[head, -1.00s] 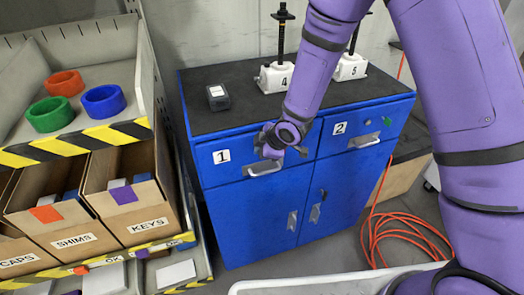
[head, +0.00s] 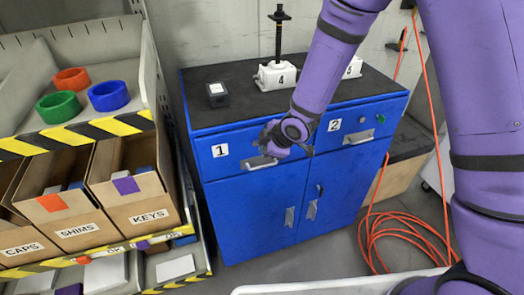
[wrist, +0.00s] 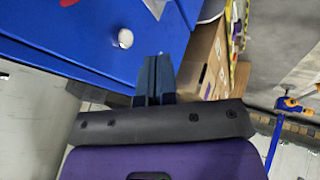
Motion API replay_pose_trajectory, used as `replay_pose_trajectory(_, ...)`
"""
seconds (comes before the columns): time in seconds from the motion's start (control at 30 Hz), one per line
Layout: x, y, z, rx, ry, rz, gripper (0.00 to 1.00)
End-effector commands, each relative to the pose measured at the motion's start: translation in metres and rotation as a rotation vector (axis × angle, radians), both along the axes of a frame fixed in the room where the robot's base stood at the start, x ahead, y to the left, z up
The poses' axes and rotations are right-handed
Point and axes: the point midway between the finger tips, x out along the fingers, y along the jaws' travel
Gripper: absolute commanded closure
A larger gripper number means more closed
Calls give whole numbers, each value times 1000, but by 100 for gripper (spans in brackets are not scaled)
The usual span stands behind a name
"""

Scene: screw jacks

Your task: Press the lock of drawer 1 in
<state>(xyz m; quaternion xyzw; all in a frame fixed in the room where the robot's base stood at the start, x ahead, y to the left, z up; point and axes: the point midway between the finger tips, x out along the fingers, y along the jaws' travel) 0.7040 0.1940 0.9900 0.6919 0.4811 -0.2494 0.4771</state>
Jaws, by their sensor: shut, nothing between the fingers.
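Drawer 1 (head: 235,141) is the upper left drawer of the blue cabinet, with a "1" label (head: 219,150) and a metal handle (head: 262,163); it looks closed. A round silver lock (wrist: 125,38) stands out from the blue front in the wrist view. My gripper (wrist: 153,60) is shut and empty, its fingertips to the right of and below the lock in that picture, apart from it. In the head view my gripper (head: 264,140) is in front of drawer 1, above its handle, and my wrist hides the lock there.
Drawer 2 (head: 348,124), with its own lock (head: 362,119) and handle (head: 363,138), is to the right. Screw jack 4 (head: 276,76) and a small dark box (head: 217,95) stand on the cabinet top. A bin rack (head: 120,125) stands left; an orange hose (head: 405,235) lies on the floor right.

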Motion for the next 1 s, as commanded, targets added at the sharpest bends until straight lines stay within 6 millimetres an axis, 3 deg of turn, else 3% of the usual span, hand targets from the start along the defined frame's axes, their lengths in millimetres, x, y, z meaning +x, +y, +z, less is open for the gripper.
replay_pose_trajectory(0.4, -22, -24, 45, 2, -2, -2, 100)
replay_pose_trajectory(1.0, -27, -28, 52, 0, 0, 0, 100)
